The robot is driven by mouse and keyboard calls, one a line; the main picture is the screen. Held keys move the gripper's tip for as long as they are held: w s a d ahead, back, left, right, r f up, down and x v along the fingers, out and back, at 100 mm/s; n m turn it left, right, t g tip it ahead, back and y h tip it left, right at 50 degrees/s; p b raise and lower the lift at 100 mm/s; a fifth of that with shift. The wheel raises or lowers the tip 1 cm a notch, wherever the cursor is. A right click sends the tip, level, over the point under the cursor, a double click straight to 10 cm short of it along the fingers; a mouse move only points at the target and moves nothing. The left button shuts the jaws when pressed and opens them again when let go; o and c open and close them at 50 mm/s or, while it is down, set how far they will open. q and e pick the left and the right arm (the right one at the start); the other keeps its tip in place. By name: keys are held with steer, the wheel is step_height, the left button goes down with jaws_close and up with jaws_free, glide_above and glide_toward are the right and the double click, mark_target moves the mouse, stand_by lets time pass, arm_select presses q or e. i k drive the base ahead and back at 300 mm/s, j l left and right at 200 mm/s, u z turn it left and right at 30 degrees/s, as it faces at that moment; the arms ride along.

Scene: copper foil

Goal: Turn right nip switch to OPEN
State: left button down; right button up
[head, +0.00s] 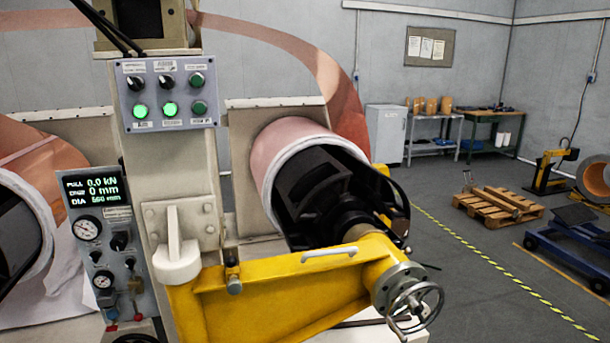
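A grey control panel (156,123) is fixed to the cream machine column. Its top row has a left black rotary switch (133,83), a middle black rotary switch (166,81) and a right round dark-green control (197,79). Their labels are too small to read, so I cannot tell which is the right nip switch or its setting. Below are two lit green lamps (170,109) and a darker green one (199,107). Neither gripper is in view.
A yellow swing arm (270,300) with a handwheel (412,303) spans the front, below a copper roll (290,150). Another roll (25,215) stands at left. A wooden pallet (497,205) and blue cart (570,240) are at right.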

mark_target(135, 84)
steer(key=i+l+u, duration=0.1)
steer(key=l+u, duration=0.25)
steer(key=i+l+u, duration=0.1)
steer(key=l+u, duration=0.6)
steer(key=l, duration=0.15)
